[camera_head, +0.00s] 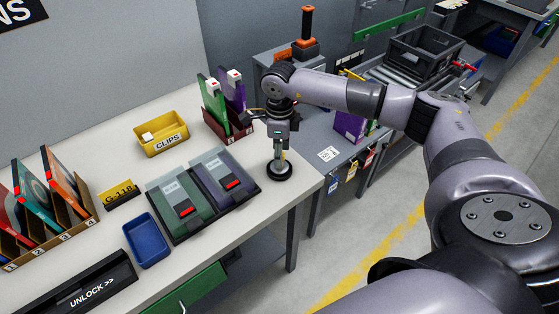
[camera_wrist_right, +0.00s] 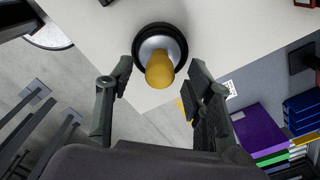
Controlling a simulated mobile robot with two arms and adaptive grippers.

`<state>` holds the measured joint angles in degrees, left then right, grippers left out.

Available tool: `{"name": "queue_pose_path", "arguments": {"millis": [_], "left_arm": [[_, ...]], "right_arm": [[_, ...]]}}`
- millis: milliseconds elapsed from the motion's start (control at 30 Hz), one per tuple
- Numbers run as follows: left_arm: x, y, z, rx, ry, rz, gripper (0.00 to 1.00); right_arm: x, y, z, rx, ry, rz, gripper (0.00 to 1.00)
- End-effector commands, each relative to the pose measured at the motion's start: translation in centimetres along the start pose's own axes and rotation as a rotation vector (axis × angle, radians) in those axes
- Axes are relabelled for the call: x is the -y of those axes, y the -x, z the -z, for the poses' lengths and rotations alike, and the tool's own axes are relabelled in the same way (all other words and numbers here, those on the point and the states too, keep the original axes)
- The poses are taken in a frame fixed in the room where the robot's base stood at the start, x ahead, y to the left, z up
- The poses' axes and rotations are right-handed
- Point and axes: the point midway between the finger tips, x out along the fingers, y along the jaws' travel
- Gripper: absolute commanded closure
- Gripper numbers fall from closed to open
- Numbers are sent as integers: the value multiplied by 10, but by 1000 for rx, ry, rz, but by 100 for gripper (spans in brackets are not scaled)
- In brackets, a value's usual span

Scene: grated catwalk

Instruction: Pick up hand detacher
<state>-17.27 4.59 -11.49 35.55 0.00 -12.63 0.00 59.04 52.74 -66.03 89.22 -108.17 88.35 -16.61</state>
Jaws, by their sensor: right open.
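The hand detacher (camera_head: 279,172), as I take it, stands upright near the table's right edge. It has a round black base with a silver centre and a yellow handle. In the right wrist view the hand detacher (camera_wrist_right: 160,68) shows from above, its rounded yellow handle towards the camera. My right gripper (camera_head: 280,146) is directly above it and points down. In the right wrist view the open fingers of my right gripper (camera_wrist_right: 159,79) lie on either side of the handle, with visible gaps. The handle is partly hidden in the head view. My left gripper is out of view.
Left of the detacher is a black tray (camera_head: 180,239) with a green and a purple case. A yellow CLIPS bin (camera_head: 162,134), blue bin (camera_head: 146,240) and red rack (camera_head: 217,130) stand on the table (camera_head: 95,145). A lower grey bench (camera_head: 322,130) adjoins right.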

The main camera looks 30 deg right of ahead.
Motion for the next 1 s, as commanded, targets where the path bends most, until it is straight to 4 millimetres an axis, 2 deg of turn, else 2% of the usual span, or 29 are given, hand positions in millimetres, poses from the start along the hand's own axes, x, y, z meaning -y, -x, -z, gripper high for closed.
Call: {"name": "queue_pose_path", "arguments": {"millis": [133, 367, 1000], "left_arm": [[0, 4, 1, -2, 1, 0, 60], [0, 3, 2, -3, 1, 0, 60], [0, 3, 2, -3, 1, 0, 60]], "right_arm": [[0, -11, 0, 1, 0, -1, 52], [0, -13, -1, 2, 0, 0, 53], [0, -12, -1, 2, 0, 0, 95]]}}
